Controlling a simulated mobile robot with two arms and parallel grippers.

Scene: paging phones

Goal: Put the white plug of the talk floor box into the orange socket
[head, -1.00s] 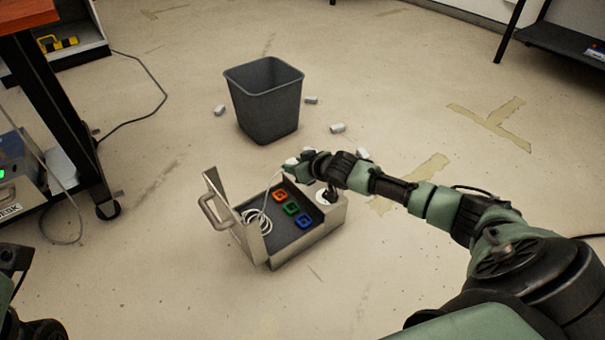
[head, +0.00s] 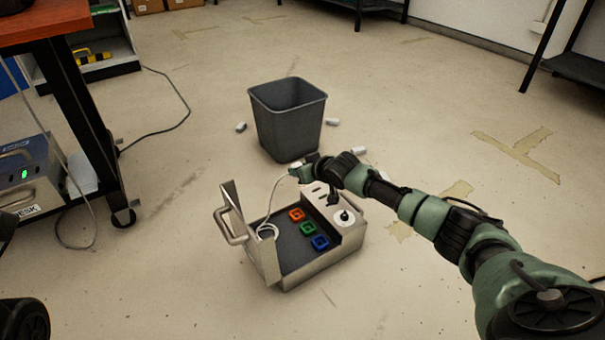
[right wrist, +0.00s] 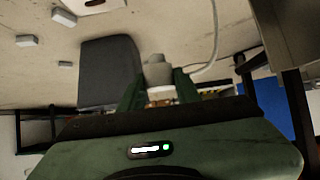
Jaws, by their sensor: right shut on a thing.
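The talk floor box (head: 326,270) is an open metal box on the floor, its lid standing up at the left. Inside, the orange socket (head: 296,215) is farthest back, then the green socket (head: 308,229) and the blue socket (head: 320,243). My right gripper (head: 299,170) is above and behind the box's far edge, apart from the sockets. It is shut on the white plug (right wrist: 157,70), which shows between the fingers in the right wrist view. A white cable (head: 274,197) runs from the plug down into the box. My left gripper is not in view.
A grey waste bin (head: 288,125) stands just behind the gripper, with small white blocks (head: 332,122) around it. A raised panel with a round dial (head: 344,217) lines the box's right side. A desk (head: 95,130) stands at left. The floor at right is mostly clear.

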